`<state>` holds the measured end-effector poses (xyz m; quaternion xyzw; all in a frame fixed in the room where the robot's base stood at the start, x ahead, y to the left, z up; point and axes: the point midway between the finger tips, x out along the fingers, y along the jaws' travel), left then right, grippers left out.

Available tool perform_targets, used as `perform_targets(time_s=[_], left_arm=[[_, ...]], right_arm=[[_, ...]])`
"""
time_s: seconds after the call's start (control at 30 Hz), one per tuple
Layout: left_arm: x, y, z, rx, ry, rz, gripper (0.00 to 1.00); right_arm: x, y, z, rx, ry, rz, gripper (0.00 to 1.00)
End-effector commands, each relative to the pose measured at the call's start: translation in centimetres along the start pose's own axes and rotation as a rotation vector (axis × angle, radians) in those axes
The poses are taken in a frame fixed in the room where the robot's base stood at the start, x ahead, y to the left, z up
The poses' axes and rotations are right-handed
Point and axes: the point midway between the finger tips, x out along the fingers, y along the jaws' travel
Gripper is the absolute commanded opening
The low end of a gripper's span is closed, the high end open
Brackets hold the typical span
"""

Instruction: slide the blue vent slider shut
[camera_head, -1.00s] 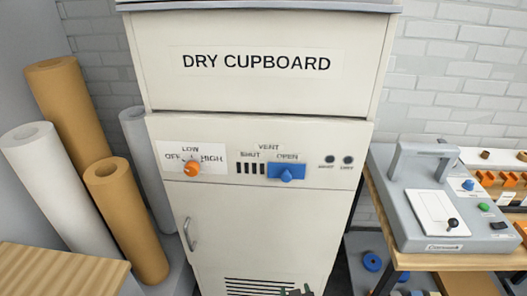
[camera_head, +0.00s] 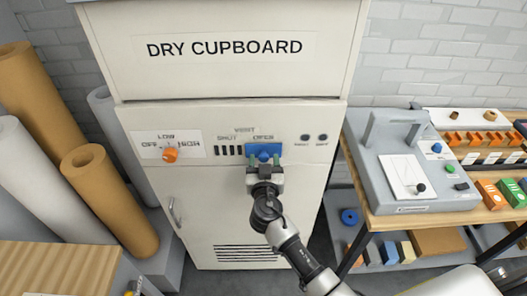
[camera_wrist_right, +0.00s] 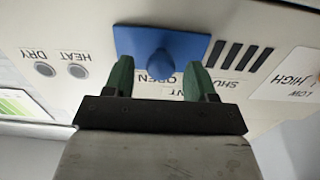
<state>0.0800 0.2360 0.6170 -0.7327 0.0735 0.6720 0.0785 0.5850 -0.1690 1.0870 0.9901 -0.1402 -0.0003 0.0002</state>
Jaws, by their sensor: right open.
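The blue vent slider (camera_head: 263,150) is a flat plate with a round knob on the dry cupboard's (camera_head: 225,80) control panel. It sits at the right, under the OPEN label, and the dark vent slots (camera_head: 229,150) to its left under SHUT are uncovered. In the right wrist view, which is upside down, the slider (camera_wrist_right: 185,45) shows its knob between two green fingers. My right gripper (camera_head: 264,161) is open, with a finger on either side of the knob (camera_wrist_right: 160,64). I cannot tell whether the fingers touch it. My left gripper is not in view.
An orange dial (camera_head: 170,154) is left of the slots. Two dark round lamps or buttons (camera_head: 313,138) are to the right. A door handle (camera_head: 174,210) is lower left. A workbench with a grey machine (camera_head: 410,175) stands right; paper rolls (camera_head: 105,195) stand left.

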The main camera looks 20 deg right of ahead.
Motion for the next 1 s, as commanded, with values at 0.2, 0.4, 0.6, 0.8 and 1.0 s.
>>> perform_targets(time_s=[0.2,0.4,0.6,0.8,1.0], left_arm=[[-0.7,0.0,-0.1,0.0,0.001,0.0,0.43],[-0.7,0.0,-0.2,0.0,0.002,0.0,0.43],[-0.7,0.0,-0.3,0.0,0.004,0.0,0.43],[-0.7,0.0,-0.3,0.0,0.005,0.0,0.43],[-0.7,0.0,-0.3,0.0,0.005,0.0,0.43]], right_arm=[[1.8,-0.1,0.0,-0.001,-0.001,-0.001,0.56],[2.1,0.0,0.1,0.001,-0.001,-0.001,0.56],[2.0,0.0,0.1,0.0,-0.001,-0.001,0.44],[2.0,0.0,0.1,0.0,-0.001,-0.001,0.13],[2.0,0.0,0.1,0.0,-0.001,-0.001,0.0]])
